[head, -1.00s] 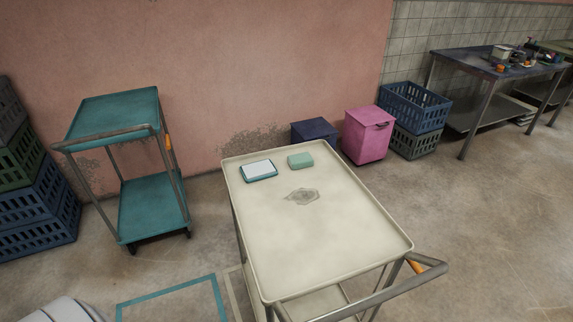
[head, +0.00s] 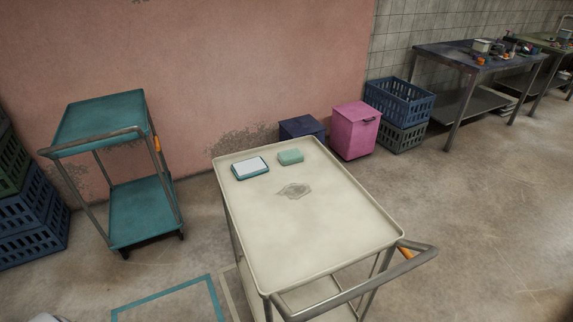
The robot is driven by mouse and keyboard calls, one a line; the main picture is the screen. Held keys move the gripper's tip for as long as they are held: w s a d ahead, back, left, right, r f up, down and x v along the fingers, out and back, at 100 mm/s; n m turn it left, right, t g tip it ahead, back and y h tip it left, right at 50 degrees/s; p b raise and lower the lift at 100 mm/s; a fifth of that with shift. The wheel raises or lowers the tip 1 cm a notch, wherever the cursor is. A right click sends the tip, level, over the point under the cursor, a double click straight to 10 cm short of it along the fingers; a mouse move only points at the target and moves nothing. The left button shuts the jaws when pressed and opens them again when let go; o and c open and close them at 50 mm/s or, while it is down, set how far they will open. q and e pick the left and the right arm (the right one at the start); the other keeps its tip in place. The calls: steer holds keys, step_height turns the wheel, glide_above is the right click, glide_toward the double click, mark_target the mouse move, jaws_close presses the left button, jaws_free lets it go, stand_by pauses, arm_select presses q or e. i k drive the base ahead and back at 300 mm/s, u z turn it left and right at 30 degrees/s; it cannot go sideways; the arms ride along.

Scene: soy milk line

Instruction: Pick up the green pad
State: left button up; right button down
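The green pad (head: 290,157) is a small pale green block. It lies flat on the far end of the cream cart's top (head: 315,232). A teal-edged tray or box with a white top (head: 250,168) lies just left of it, a small gap apart. A grey stain or flat mark (head: 294,191) is on the cart top in front of the pad. Neither of my grippers is in view.
The cream cart's handle (head: 368,288) sticks out at the near right. A teal cart (head: 143,212) stands left, beside stacked crates (head: 30,215). A pink bin (head: 355,131), a dark blue bin (head: 302,128) and blue crates (head: 401,103) stand behind. Floor at right is clear.

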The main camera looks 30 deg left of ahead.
mark_target(292, 156)
steer(key=k, duration=0.35)
steer(key=u, duration=2.15)
steer(key=i, duration=2.8)
steer(key=z, duration=3.25)
